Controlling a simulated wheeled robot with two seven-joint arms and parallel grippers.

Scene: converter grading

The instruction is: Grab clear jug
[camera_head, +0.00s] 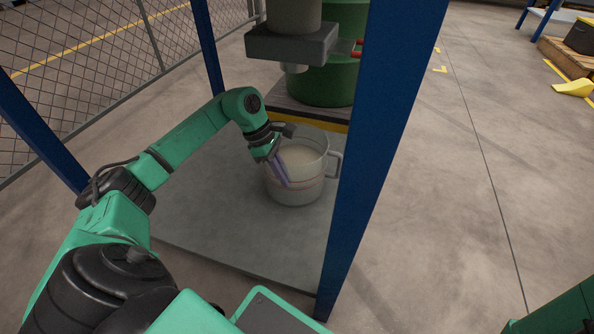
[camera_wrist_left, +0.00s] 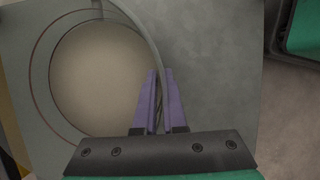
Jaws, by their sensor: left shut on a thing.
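The clear jug (camera_head: 296,193) stands upright on the grey floor plate, between the blue posts. It is see-through, with a reddish line around it and pale contents. Its handle shows on the right side in the head view. My left gripper (camera_head: 284,178) reaches down at the jug's near left side. In the left wrist view the purple fingers (camera_wrist_left: 155,98) are shut on the jug's wall (camera_wrist_left: 146,42), with the round opening to their left. The part of the wall between the fingers is mostly hidden. My right gripper is not in view.
A grey nozzle block (camera_head: 291,43) hangs above and behind the jug. A green drum (camera_head: 322,82) stands behind it on a dark base. A blue post (camera_head: 375,140) rises close to the right. A mesh fence (camera_head: 75,55) runs at the left. Open floor lies at the right.

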